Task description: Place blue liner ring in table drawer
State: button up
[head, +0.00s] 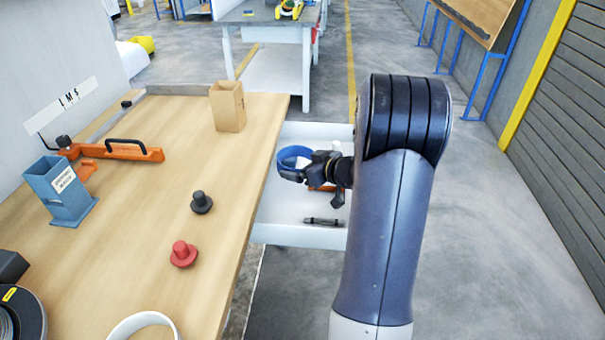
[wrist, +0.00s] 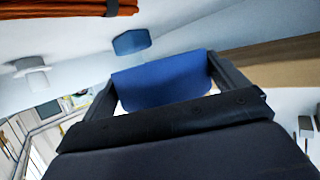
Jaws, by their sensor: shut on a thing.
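The blue liner ring (head: 293,156) is in my gripper (head: 300,175), over the open white table drawer (head: 285,233) in the head view. In the wrist view the blue ring (wrist: 165,82) sits between the two dark fingers of my gripper (wrist: 163,90), which are shut on its wall. The ring is near the drawer's table side, next to the table edge. I cannot tell whether its underside touches the drawer floor. My arm and gripper hide part of the drawer's right side.
The drawer holds a dark marker-like item (head: 323,221) and an orange item (head: 325,187) partly hidden by my gripper. On the wooden table (head: 150,215) are a cardboard box (head: 227,107), a red knob (head: 183,254), a black knob (head: 201,202) and a blue-grey holder (head: 65,192).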

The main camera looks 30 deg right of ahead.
jog(key=shift+f, duration=1.05)
jog(key=shift+f+b, duration=0.3)
jog(key=shift+f, duration=0.3)
jog(key=o, duration=0.6)
jog(key=shift+o, duration=0.2)
jog(key=shift+s+f, duration=0.1)
jog(key=shift+r, duration=0.2)
jog(key=p+v, duration=0.1)
jog(key=v, duration=0.3)
jog(key=r+v, duration=0.1)
jog(key=v, duration=0.2)
jog(key=shift+s+r+p, duration=0.1)
jog(key=shift+s+p, duration=0.05)
jog(key=shift+p, duration=0.25)
